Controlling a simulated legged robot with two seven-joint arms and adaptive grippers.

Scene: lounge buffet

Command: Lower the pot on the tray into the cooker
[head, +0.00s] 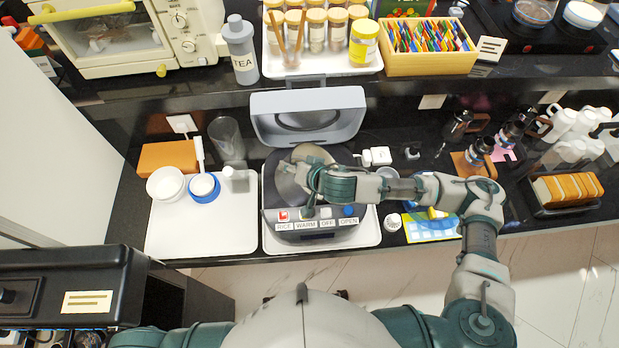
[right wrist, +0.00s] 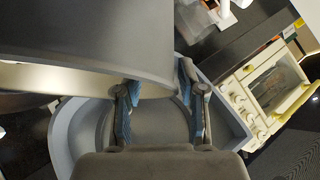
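The cooker (head: 316,226) stands on the counter with its lid (head: 308,112) raised, and its front carries buttons marked RICE, WARM, OFF and OPEN. The metallic grey pot (head: 285,184) is at the cooker's opening; I cannot tell whether it is fully seated. My right gripper (head: 305,172) is over the pot's right side and hides part of it. In the right wrist view, the two fingers (right wrist: 158,88) are apart, with the edge of a large grey curved surface, apparently the pot (right wrist: 95,40), near them. My left gripper is out of view.
A white tray (head: 205,235) at the left holds a white bowl (head: 165,183) and a blue bowl (head: 204,187). A grey TEA bottle (head: 241,50) and a toaster oven (head: 125,35) stand behind. A bread tray (head: 566,190) is at the right.

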